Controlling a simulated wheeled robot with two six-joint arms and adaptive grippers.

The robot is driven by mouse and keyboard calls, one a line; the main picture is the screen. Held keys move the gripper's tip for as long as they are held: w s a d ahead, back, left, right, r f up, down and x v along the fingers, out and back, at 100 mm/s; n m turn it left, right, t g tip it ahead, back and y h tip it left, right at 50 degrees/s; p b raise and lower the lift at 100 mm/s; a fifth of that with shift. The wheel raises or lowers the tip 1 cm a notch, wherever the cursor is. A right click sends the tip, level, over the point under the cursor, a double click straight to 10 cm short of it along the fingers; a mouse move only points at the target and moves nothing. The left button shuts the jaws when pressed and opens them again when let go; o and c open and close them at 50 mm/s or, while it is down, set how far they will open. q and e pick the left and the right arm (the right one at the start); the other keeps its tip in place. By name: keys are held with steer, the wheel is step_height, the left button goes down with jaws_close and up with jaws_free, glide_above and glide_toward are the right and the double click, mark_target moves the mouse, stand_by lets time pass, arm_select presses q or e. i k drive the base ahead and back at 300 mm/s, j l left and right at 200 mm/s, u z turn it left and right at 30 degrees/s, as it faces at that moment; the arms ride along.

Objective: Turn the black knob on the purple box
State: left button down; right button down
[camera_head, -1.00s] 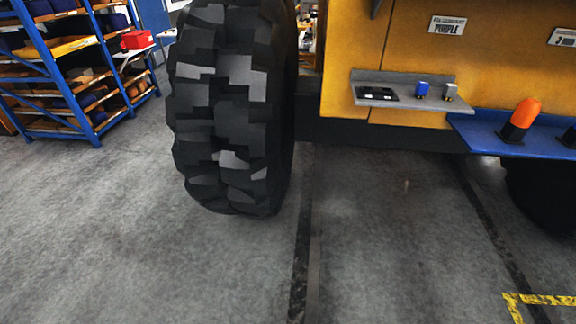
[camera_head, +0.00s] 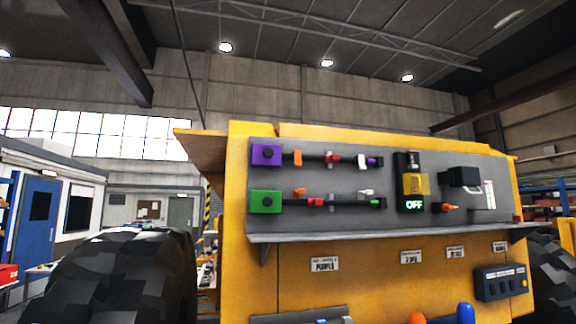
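The purple box (camera_head: 266,155) is at the upper left of a grey panel on the yellow machine. A small dark round knob (camera_head: 268,152) shows on its front face; which way it is turned is too small to tell. A dark rod runs right from the box, with orange, red and white parts along it and a purple piece at its end. A label reading PURPLE (camera_head: 324,264) is on the yellow face below the panel. Neither gripper is in view.
A green box (camera_head: 265,202) with a similar rod sits just below the purple one. A grey ledge (camera_head: 400,232) juts out under the panel. An OFF sign (camera_head: 414,204) is right of the rods. A big black tyre (camera_head: 125,280) stands at lower left.

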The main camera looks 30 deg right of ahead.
mark_target(268, 153)
steer(key=z, duration=0.4)
steer(key=i+j+z, duration=0.25)
steer(key=i+j, duration=0.15)
steer(key=j, duration=0.2)
steer(key=i+j+z, duration=0.15)
steer(key=j, duration=0.15)
steer(key=i+j+z, duration=0.25)
steer(key=j, duration=0.4)
steer(key=i+j+z, duration=0.15)
steer(key=j, duration=0.25)
steer(key=i, duration=0.05)
